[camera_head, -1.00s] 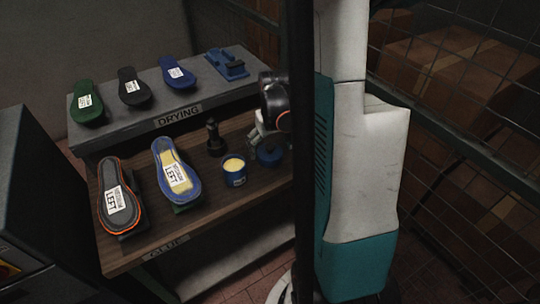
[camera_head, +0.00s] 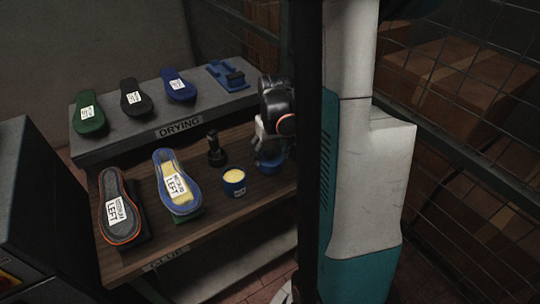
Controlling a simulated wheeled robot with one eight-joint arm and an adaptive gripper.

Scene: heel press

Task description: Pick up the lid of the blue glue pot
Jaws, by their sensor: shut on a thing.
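The blue glue pot (camera_head: 233,184) stands open on the wooden glue shelf, with pale yellow glue showing at its top. Its blue lid (camera_head: 270,165) is to the right of the pot, close to the shelf. My gripper (camera_head: 267,155) points down at the lid and is shut on it. The lid's right side is partly hidden by the dark post. I cannot tell whether the lid touches the shelf.
A dark upright tool (camera_head: 216,150) stands left of the lid. Two soles labelled LEFT, one blue and yellow (camera_head: 177,184) and one grey and orange (camera_head: 121,209), lie further left. The drying shelf (camera_head: 143,128) behind holds several soles and a blue rack (camera_head: 231,76).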

